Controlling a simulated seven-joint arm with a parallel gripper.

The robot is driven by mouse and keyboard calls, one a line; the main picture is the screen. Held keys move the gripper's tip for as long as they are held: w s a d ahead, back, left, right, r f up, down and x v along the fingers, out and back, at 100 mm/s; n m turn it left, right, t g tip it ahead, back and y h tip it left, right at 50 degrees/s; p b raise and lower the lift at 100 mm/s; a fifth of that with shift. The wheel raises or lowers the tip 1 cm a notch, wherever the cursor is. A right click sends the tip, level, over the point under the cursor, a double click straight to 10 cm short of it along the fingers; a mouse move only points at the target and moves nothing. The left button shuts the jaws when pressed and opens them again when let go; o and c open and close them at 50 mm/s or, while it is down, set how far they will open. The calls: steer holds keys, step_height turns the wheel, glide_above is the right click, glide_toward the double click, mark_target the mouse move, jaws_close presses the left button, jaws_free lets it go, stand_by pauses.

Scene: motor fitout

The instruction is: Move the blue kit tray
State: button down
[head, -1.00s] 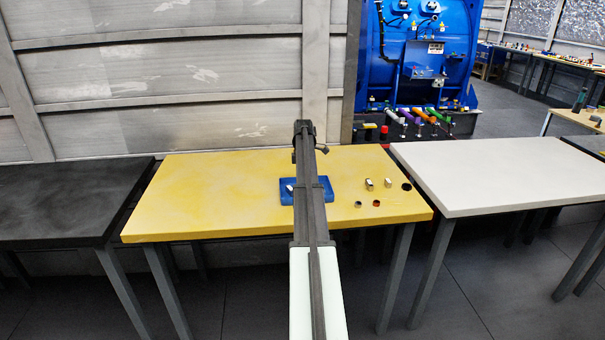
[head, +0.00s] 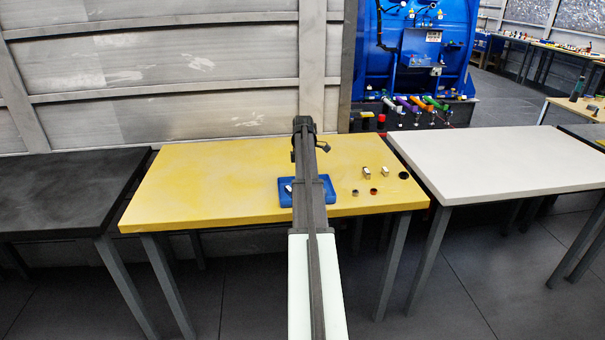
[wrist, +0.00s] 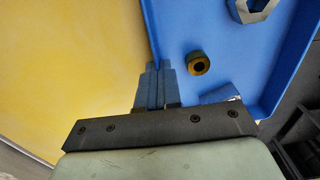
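The blue kit tray (head: 326,197) is at the front middle of the yellow table, partly hidden behind my arm in the head view. In the wrist view the tray (wrist: 225,60) fills the right side. A dark-gold ring (wrist: 198,63) and a silver hex-shaped part (wrist: 254,8) lie in it. My gripper (wrist: 154,70) has its fingers close together at the tray's left wall, apparently shut on that wall. In the head view the fingers are hidden behind the arm. I cannot tell whether the tray rests on the table or is slightly raised.
The yellow table (head: 200,190) is clear left of the tray. Several small metal parts, including a block (head: 367,172) and a dark ring (head: 403,175), stand on its right. A black table (head: 60,190) and a white table (head: 500,160) flank it, both clear where seen.

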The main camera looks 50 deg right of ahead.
steer(key=c, duration=1.2)
jaws_free()
steer(key=shift+c, duration=0.2)
step_height(320, 180, up, 14)
steer(key=shift+f, duration=0.1)
